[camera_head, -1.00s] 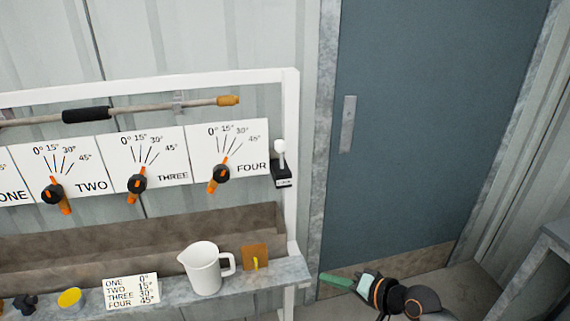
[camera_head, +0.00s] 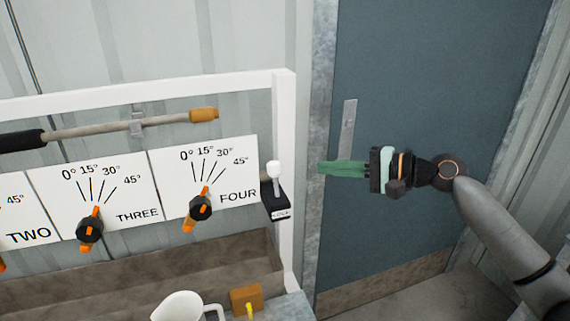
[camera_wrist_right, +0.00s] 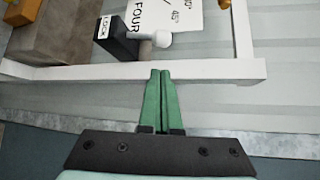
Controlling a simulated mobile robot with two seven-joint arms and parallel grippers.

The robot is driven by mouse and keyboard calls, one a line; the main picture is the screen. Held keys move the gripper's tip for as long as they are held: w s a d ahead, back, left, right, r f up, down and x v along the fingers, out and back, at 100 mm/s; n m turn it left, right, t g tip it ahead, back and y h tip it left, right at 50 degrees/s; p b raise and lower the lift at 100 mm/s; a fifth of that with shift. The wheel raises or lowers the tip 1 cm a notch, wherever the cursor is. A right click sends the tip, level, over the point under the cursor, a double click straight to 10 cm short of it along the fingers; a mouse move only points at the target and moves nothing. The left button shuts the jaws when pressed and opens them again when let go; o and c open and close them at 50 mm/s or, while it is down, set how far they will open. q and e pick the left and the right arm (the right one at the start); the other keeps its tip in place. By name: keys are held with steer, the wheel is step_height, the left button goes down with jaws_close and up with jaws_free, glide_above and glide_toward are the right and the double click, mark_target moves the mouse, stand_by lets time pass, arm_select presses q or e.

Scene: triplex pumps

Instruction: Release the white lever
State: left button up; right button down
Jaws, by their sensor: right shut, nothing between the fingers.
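The white lever (camera_head: 273,169) stands upright on a small black block labelled LOCK (camera_head: 275,204), on the right post of the white frame. In the right wrist view the lever's white knob (camera_wrist_right: 162,39) and the black block (camera_wrist_right: 116,40) show beyond the frame bar. My right gripper (camera_head: 320,168) has green fingers, pressed together with nothing between them. It points left at the lever's height, to the right of the post and apart from the lever. In the right wrist view the fingertips (camera_wrist_right: 160,72) overlap the edge of the white bar. My left gripper is not in view.
The white frame's post (camera_head: 286,130) stands between my right gripper and the lever in the right wrist view. Dial panels THREE (camera_head: 130,190) and FOUR (camera_head: 235,180) are left of the lever. A white jug (camera_head: 180,308) stands below. A blue-grey door (camera_head: 420,80) is behind my arm.

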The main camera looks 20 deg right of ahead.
mark_target(275, 179)
steer(key=p+x, duration=0.1)
steer(key=x, duration=0.9)
steer(key=shift+f+p, duration=0.1)
steer(key=shift+p, duration=0.2)
steer(key=shift+s+b, duration=0.15)
steer(key=shift+b, duration=0.25)
steer(key=shift+s+b, duration=0.1)
steer(key=shift+b, duration=0.2)
steer(key=shift+s+n+t, duration=0.1)
steer(key=shift+n+t, duration=0.2)
steer(key=shift+t, duration=0.1)
